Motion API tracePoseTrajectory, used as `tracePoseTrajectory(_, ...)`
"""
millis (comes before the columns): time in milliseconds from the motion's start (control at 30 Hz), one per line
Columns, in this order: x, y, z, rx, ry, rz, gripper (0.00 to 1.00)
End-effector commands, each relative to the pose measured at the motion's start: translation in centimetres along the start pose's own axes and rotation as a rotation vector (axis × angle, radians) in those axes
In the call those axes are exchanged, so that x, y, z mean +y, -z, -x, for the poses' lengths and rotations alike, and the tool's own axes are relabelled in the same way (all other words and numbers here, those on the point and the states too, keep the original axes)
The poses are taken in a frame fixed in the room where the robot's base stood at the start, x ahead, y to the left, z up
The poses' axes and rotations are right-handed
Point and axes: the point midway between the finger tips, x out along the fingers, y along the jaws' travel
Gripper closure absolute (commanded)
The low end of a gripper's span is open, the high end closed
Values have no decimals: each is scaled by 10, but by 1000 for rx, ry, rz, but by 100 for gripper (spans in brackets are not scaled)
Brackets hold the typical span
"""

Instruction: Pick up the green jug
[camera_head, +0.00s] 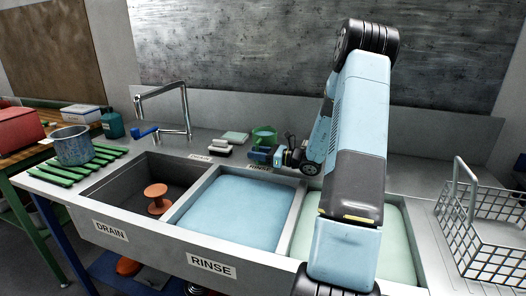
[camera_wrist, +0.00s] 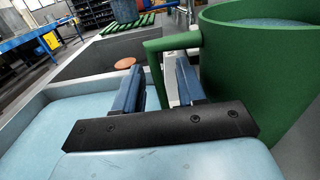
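The green jug (camera_head: 265,133) stands on the back ledge of the sink unit, behind the rinse basin. In the wrist view the jug (camera_wrist: 256,65) fills the right side, with liquid visible at its top. Its squared handle (camera_wrist: 155,70) points left, and its upright bar shows between my two blue fingers. My gripper (camera_wrist: 159,72) is open, with a gap visible on each side of the bar. In the head view my gripper (camera_head: 260,155) is just in front of the jug. The handle's lower end is hidden by the gripper.
The rinse basin (camera_head: 176,211) holds blue water, and a greenish basin (camera_head: 398,240) lies right of it. The drain basin (camera_head: 103,188) has an orange plunger-like piece (camera_head: 157,199). A wire basket (camera_head: 483,236) is far right.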

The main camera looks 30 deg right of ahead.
Motion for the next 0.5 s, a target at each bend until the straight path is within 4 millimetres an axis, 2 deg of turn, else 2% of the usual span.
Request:
tracePoseTrajectory(100, 0, 0, 0, 0, 0, 0, 62)
tracePoseTrajectory(500, 0, 0, 0, 0, 0, 0, 100)
